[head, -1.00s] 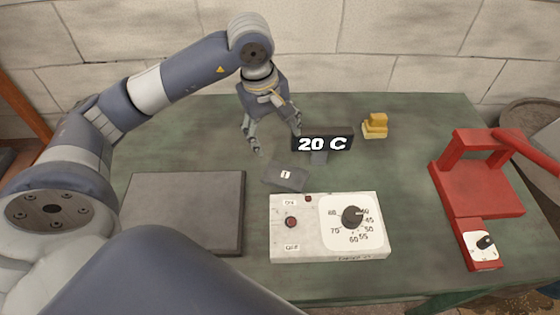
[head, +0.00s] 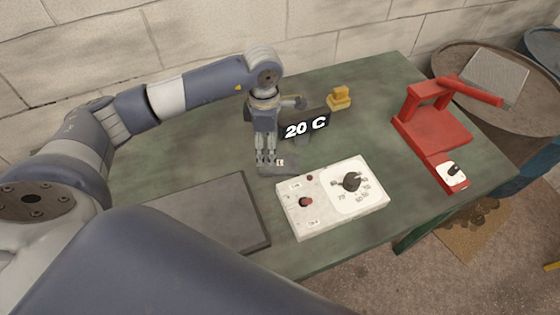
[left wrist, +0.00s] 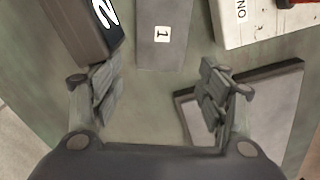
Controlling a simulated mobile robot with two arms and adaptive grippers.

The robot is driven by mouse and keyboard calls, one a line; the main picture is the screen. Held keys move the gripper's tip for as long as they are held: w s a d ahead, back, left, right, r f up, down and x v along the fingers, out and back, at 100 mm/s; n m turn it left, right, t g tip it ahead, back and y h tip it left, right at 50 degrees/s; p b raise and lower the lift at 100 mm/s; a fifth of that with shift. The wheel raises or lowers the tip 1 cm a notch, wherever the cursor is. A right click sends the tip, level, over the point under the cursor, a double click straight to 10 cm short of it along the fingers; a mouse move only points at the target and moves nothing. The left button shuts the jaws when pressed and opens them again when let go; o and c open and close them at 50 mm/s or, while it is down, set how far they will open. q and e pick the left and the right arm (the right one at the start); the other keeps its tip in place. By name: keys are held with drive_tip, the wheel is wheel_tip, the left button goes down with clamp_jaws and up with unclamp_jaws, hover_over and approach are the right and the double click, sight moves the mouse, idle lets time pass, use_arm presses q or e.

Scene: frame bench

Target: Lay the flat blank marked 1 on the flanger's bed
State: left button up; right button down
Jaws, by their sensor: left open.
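The flat grey blank marked 1 (head: 287,167) lies on the green bench, just behind the white control box. It also shows at the top of the left wrist view (left wrist: 166,42), its far end cut off by the edge. My left gripper (head: 267,160) points down at the blank's left end in the head view. In the left wrist view my left gripper (left wrist: 160,88) is open and empty, and the blank's near end lies beyond the gap between the fingers. The red machine with a lever (head: 432,128), which looks like the flanger, stands at the right with its flat bed bare. My right gripper is not in view.
The white control box (head: 333,197) has a dial and buttons. The display reading 20 C (head: 306,127) stands close behind the blank. A dark flat plate (head: 210,215) lies at the left front. A yellow block (head: 340,98) sits at the back. A barrel (head: 490,85) stands beyond the bench's right edge.

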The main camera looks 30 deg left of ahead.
sight(267, 162)
use_arm(q)
drive_tip(key=shift+s+a+f, duration=0.1)
drive_tip(key=shift+s+f, duration=0.05)
drive_tip(key=shift+f, duration=0.45)
wheel_tip(267, 162, down, 5)
drive_tip(key=shift+r+p, duration=0.1)
drive_tip(key=shift+p, duration=0.65)
drive_tip(key=shift+f, duration=0.35)
drive_tip(key=c, duration=0.9)
drive_tip(key=shift+c, duration=0.7)
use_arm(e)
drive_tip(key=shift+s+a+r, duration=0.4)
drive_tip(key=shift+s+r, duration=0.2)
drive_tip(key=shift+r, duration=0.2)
use_arm(q)
drive_tip(key=shift+r, duration=0.15)
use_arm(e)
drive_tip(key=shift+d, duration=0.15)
